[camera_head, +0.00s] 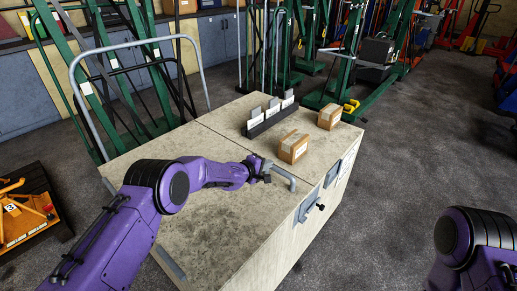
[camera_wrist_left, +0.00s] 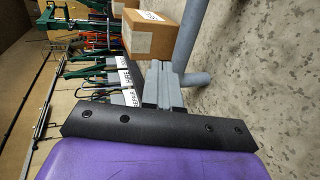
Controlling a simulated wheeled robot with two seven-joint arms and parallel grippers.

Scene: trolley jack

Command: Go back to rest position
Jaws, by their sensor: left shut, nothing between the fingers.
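Two cardboard boxes, a nearer one (camera_head: 293,147) and a farther one (camera_head: 329,116), stand on the trolley. A dark rack (camera_head: 270,120) with upright grey pieces is beside them. Green lifting frames (camera_head: 370,55) stand behind. The floor (camera_head: 425,130) to the right is clear.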

